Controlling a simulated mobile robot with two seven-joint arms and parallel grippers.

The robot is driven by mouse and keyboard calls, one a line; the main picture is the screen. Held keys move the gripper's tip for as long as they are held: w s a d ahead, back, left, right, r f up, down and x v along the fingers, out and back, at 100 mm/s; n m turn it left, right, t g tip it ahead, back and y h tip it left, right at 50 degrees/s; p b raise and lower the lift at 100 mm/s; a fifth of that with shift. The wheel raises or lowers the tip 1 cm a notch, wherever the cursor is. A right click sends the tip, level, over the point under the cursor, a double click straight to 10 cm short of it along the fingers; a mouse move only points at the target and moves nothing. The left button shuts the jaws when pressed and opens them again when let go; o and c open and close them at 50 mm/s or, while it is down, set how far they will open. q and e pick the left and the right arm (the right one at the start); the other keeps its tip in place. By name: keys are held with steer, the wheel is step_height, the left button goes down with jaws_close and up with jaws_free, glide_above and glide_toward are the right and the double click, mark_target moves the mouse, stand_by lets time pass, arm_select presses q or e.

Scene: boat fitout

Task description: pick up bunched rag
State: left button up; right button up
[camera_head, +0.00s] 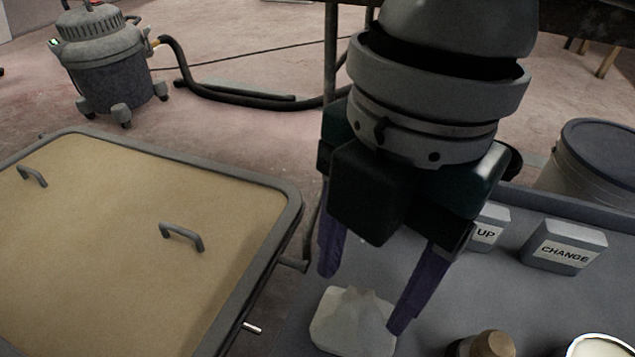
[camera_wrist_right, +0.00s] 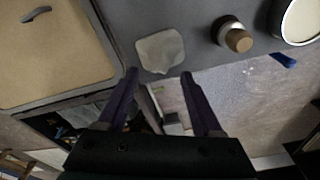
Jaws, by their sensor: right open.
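The bunched rag (camera_head: 352,325) is a pale, off-white crumpled cloth with a small raised peak, lying on a grey surface at the bottom middle of the head view. It also shows in the right wrist view (camera_wrist_right: 160,50), flat and rounded, just beyond the fingertips. My right gripper (camera_head: 363,300) points down with its two purple fingers apart and nothing between them. In the head view the fingertips appear above the rag, one to each side. In the right wrist view the open gripper (camera_wrist_right: 160,74) shows a gap between its fingers. My left gripper is not in view.
A tan panel (camera_head: 110,250) with grey handles lies left. Boxes marked "UP" (camera_head: 487,230) and "CHANGE" (camera_head: 565,247) stand right on the grey surface (camera_head: 440,300). A brown-capped container (camera_head: 492,345) and white-topped can (camera_head: 600,346) are near the rag. A vacuum (camera_head: 103,60) stands behind.

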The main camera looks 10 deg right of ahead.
mark_target(362, 301)
step_height(362, 301, down, 5)
steer(key=b, duration=0.3)
steer(key=shift+r, duration=0.3)
jaws_close()
